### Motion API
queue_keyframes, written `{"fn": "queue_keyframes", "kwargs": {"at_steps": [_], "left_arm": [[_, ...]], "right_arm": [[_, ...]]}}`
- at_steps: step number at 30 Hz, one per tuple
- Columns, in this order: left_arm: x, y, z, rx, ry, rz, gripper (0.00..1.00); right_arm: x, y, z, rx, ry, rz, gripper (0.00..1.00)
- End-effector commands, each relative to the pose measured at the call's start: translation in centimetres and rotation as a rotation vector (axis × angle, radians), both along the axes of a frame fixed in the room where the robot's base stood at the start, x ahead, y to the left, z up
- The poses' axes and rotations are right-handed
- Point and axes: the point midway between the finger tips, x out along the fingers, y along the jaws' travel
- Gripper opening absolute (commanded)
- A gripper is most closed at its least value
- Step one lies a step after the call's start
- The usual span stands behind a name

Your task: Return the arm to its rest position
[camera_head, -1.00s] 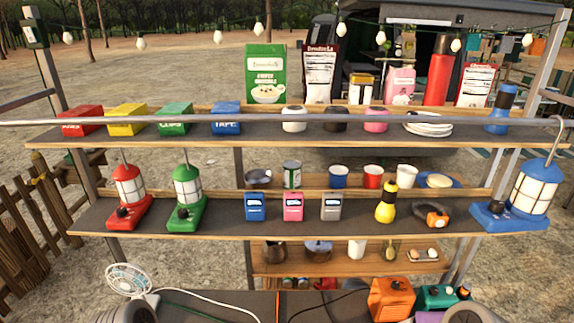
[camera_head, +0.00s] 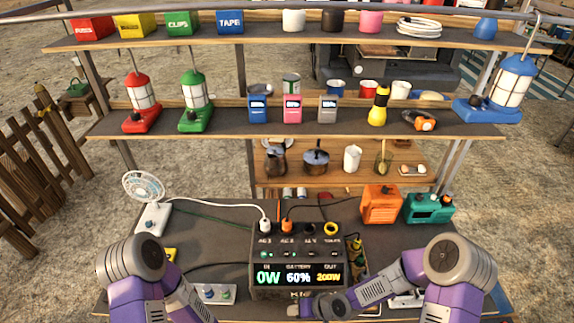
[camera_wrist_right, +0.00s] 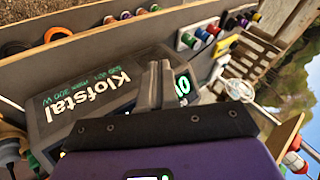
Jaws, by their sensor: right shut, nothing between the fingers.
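My right arm (camera_head: 390,288) comes in from the lower right of the head view and bends left across the front of the power station. My right gripper (camera_head: 302,307) is at the power station's lower front edge, partly cut by the frame. In the right wrist view its fingers (camera_wrist_right: 160,78) are together and empty, in front of the grey power station (camera_wrist_right: 105,95). I cannot tell whether they touch it. My left arm (camera_head: 145,285) shows at the lower left; its gripper is out of frame. The power station (camera_head: 263,243) has a lit display reading 0W, 60% and 200W.
A white fan (camera_head: 146,197) and a power strip (camera_head: 212,294) are on the left of the counter. An orange box (camera_head: 381,205) and a teal device (camera_head: 429,208) stand at the right. Shelves with lanterns (camera_head: 197,95) and small boxes rise behind. Cables cross the counter.

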Motion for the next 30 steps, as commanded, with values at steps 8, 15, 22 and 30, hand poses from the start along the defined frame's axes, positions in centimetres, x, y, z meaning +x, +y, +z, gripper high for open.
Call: {"fn": "queue_keyframes", "kwargs": {"at_steps": [8,15,22,30], "left_arm": [[-0.2,0.0,-7.3,-0.001,0.003,-0.001,0.66],[-0.2,0.0,-10.7,0.0,0.002,-0.001,0.66],[-0.2,0.0,-10.8,0.0,0.002,-0.001,0.66],[-0.2,0.0,-10.8,0.0,0.002,-0.001,0.66]], "right_arm": [[-6.8,-3.3,-12.1,-0.104,0.232,-0.17,0.0],[-11.5,-6.5,-17.7,-0.217,0.37,-0.289,0.0],[-12.3,-7.1,-18.1,-0.24,0.392,-0.311,0.0],[-12.3,-7.1,-18.1,-0.239,0.391,-0.311,0.0]]}}
